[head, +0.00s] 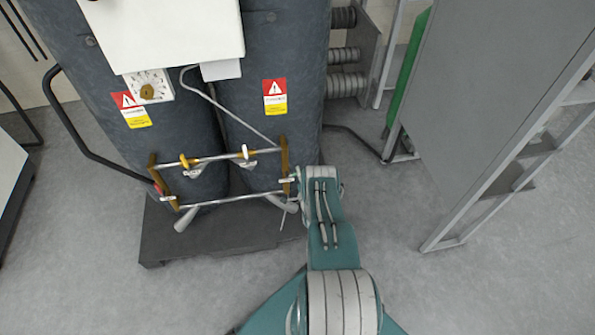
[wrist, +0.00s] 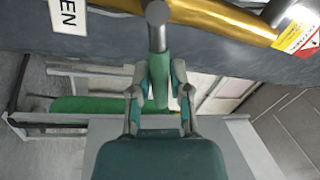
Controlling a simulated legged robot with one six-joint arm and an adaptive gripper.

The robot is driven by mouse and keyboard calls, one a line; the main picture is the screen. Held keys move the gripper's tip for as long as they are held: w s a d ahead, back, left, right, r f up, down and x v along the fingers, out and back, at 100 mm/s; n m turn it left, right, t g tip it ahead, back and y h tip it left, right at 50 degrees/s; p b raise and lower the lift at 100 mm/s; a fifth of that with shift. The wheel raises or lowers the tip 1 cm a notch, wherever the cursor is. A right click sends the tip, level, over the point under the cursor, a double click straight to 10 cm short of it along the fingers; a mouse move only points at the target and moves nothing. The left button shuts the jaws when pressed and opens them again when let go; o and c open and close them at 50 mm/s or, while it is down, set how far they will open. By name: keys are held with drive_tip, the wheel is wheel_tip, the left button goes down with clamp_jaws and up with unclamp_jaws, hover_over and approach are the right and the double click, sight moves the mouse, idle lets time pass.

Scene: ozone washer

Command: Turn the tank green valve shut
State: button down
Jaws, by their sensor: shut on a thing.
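Two dark grey tanks (head: 285,60) stand side by side on a low dark base. A pipe frame with brass uprights (head: 284,165) runs across their lower front. My gripper (wrist: 160,92) is at the frame's right side; in the head view my arm hides most of it and the valve. In the wrist view it is shut on the green valve handle (wrist: 159,72), with a finger on each side. The handle's grey round end (wrist: 157,14) lies up against a brass pipe (wrist: 215,18). A white label (wrist: 68,14) beside it shows the letters "EN".
A white box (head: 160,35) hangs on the tanks, with a dial (head: 149,86) below it. A black hose (head: 85,140) loops at the left. A grey panel on a metal frame (head: 490,90) stands at the right. The floor (head: 400,270) right of my arm is clear.

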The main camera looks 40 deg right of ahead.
drive_tip(key=shift+s+d+f+m+g+h, duration=0.1)
drive_tip(key=shift+f+m+h, duration=0.2)
drive_tip(key=shift+m, duration=0.55)
drive_tip(key=shift+w+d+f+m+g+h, duration=0.15)
drive_tip(key=shift+f+m, duration=0.2)
drive_tip(key=shift+m, duration=0.45)
drive_tip(key=shift+s+f+m+g+h, duration=0.15)
drive_tip(key=shift+f+m+h, duration=0.15)
drive_tip(key=shift+m, duration=0.55)
drive_tip(key=shift+f, duration=0.1)
drive_tip(key=c, duration=0.6)
unclamp_jaws()
drive_tip(key=shift+s, duration=0.1)
drive_tip(key=shift+o, duration=0.2)
drive_tip(key=shift+d, duration=0.1)
drive_tip(key=v, duration=1.2)
drive_tip(key=shift+d+f, duration=0.1)
drive_tip(key=shift+f, duration=0.05)
